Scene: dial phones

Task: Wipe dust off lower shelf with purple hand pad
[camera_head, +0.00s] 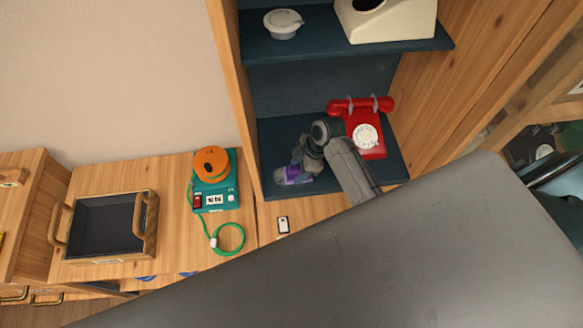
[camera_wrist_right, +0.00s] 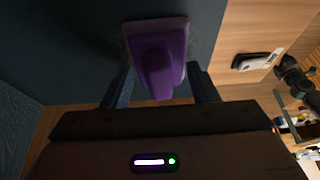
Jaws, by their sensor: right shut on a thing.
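The purple hand pad (camera_head: 297,176) is at the left front of the dark blue lower shelf (camera_head: 275,132). My right gripper (camera_head: 306,168) is shut on the pad's raised grip. In the right wrist view, the pad (camera_wrist_right: 160,35) sits between the two fingers (camera_wrist_right: 161,84), its base against or very close to the dark surface. A greyish patch shows at the pad's left edge in the head view; I cannot tell whether it is dust or part of the pad. My right forearm hides part of the shelf. My left gripper is not in view.
A red dial phone (camera_head: 368,139) stands at the shelf's right, close to my right arm. The upper shelf (camera_head: 322,38) holds a cream phone (camera_head: 392,22) and a small pale round object (camera_head: 283,22). Left are a teal-and-orange device (camera_head: 213,178) and a wooden-handled tray (camera_head: 104,224).

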